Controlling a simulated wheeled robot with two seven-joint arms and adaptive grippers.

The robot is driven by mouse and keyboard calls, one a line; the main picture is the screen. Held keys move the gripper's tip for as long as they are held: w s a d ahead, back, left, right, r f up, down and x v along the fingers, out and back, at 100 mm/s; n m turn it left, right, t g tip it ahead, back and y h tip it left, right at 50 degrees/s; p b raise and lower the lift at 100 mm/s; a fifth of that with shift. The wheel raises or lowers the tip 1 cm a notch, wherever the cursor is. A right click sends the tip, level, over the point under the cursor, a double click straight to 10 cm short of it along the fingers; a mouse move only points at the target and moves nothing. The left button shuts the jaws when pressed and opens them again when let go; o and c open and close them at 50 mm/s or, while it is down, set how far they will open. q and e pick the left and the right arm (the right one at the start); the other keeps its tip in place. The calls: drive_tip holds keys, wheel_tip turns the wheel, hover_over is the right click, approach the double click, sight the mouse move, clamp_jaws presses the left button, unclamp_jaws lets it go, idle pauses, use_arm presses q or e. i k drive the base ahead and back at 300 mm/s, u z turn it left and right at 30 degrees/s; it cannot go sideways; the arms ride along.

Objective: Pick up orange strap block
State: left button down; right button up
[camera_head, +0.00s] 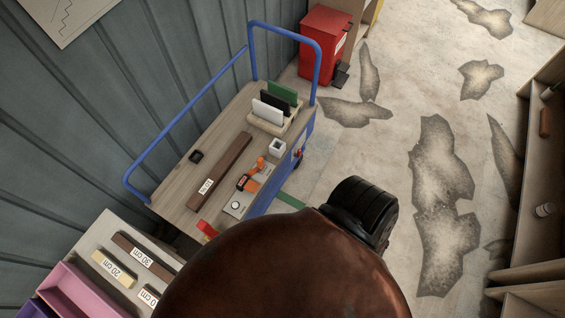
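A small orange and black item (248,183), which looks like the orange strap block, lies on the wooden top of a blue-railed cart (172,190). An orange piece reaches up from it toward the upper right; I cannot tell whether it is one part or two. It lies on or beside a pale grey plate, to the right of a long brown bar (220,172) with a white label. A large brown rounded shape hides the lower middle.
A rack with white, black and green panels (268,110) stands at the cart's far end, with a white cup-like block (277,147) nearby. A red box (323,46) stands behind. Labelled bars and a pink bin (84,290) are lower left. Stained floor lies open to the right.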

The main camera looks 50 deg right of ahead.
sight(260, 162)
drive_tip(key=z, duration=1.4)
